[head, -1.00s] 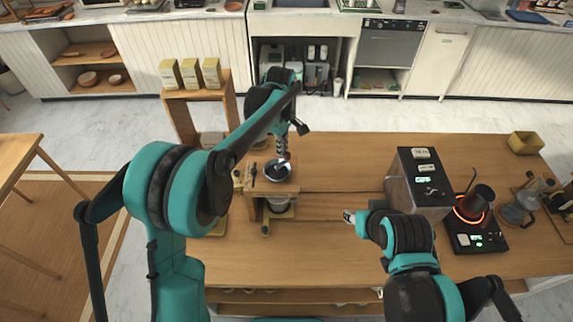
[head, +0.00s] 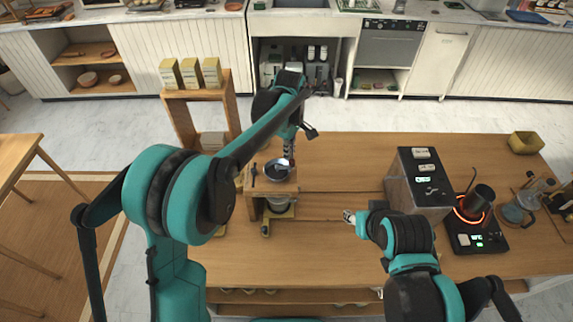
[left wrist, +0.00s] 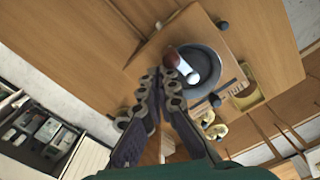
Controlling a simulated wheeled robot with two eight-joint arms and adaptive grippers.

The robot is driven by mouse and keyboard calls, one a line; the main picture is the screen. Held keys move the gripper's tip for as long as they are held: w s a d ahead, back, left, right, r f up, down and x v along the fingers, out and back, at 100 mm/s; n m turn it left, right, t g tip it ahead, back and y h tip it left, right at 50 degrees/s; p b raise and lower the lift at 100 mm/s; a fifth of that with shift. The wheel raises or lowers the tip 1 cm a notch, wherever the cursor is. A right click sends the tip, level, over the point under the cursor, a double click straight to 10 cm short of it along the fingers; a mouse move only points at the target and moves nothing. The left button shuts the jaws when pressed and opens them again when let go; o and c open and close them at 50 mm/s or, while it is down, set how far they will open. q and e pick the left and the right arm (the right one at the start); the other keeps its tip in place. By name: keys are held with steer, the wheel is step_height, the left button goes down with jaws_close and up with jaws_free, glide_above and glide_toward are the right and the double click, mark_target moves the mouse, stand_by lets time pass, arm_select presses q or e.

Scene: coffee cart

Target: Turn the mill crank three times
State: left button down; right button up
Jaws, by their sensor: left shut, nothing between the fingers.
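The mill (head: 257,200) is a wooden frame with a dark round bowl (head: 275,170) on top; it stands on the wooden table. In the left wrist view the bowl (left wrist: 209,72) holds a pale metal hub, and a reddish-brown crank knob (left wrist: 171,59) shows at its rim. My left gripper (head: 289,156) is above the bowl's far right side, pointing down. In the left wrist view its fingertips (left wrist: 162,82) are shut, close beside the knob, with nothing between them; I cannot tell if they touch it. My right gripper (head: 349,216) is low over the table, right of the mill.
A metal-sided box (head: 414,180) with buttons stands right of the mill. Beyond it are a glowing hot plate (head: 474,237) with a dark pot and a glass jug (head: 517,210). A wooden stand (head: 207,95) with several boxes is behind left. The table's middle is mostly clear.

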arm_select(q)
steer(key=shift+w, duration=0.65)
step_height(320, 180, up, 7)
steer(key=p, duration=0.4)
steer(key=shift+p, duration=0.3)
steer(key=shift+s+a, duration=0.1)
steer(key=s+a+f+m+t+b, duration=0.2)
steer(key=s+a+m+b, duration=0.1)
steer(key=s+a+b, duration=0.3)
steer(key=s+a+f+m+t+b, duration=0.2)
steer(key=s+a+f+m+b, duration=0.1)
steer(key=s+a+b, duration=0.35)
steer(key=s+a+f+m+t+b, duration=0.1)
steer(key=s+a+f+m+b, duration=0.1)
steer(key=s+f, duration=0.4)
steer(key=s+a+f+m+t+b, duration=0.2)
steer(key=s+a+f+m+b, duration=0.1)
steer(key=s+f+b, duration=0.3)
steer(key=shift+s+a+f+m, duration=0.2)
steer(key=shift+a+f+m, duration=0.25)
steer(key=shift+f, duration=0.4)
